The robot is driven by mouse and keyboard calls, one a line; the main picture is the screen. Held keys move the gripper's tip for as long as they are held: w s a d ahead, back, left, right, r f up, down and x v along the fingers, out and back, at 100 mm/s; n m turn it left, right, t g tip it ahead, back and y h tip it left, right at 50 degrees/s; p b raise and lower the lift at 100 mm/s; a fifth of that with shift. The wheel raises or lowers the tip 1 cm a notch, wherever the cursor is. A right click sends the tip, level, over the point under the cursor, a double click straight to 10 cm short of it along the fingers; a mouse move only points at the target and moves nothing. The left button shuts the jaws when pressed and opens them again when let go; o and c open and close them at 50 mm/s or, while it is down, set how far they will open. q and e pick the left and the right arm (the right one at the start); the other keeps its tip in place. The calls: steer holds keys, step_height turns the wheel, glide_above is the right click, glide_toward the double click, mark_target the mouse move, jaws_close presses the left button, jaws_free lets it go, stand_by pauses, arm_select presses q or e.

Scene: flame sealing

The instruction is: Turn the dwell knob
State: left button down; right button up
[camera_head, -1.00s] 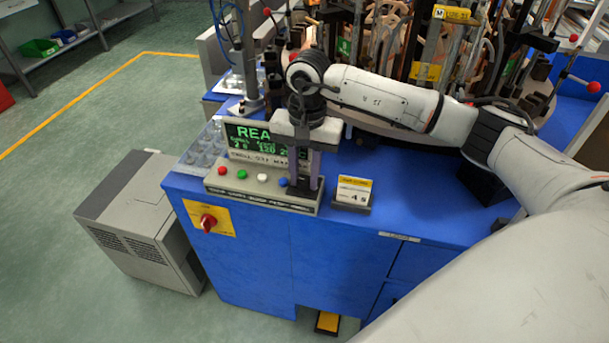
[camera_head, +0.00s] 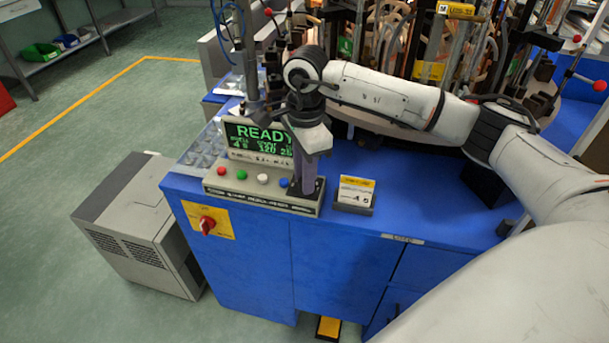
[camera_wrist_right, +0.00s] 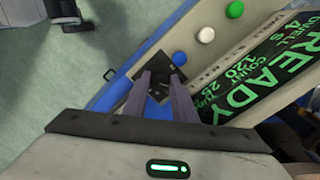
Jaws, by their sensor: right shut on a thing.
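My right gripper (camera_head: 306,187) reaches down onto the right end of the control panel (camera_head: 262,197), beside the blue button (camera_head: 284,183). In the right wrist view its two fingers (camera_wrist_right: 161,84) are closed on the dark dwell knob (camera_wrist_right: 159,93), which the fingers partly cover. In the head view the knob is hidden behind the fingers. The display (camera_head: 258,140) above the panel reads READY in green; the right wrist view shows it (camera_wrist_right: 252,80) with dwell 4 S and count 120. My left gripper is out of view.
Red (camera_head: 222,171), green (camera_head: 242,175) and white (camera_head: 263,179) buttons line the panel. A small card stand (camera_head: 355,195) reading 4 S stands right of the panel on the blue bench (camera_head: 420,215). Machine fixtures crowd the back. A red switch (camera_head: 207,225) is on the bench front.

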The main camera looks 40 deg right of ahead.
steer(key=shift+m, duration=1)
steer(key=o, duration=0.8)
steer(key=shift+c, duration=0.2)
step_height(320, 180, up, 10)
steer(key=shift+r+b, duration=0.2)
steer(key=shift+b, duration=0.15)
steer(key=shift+s, duration=0.15)
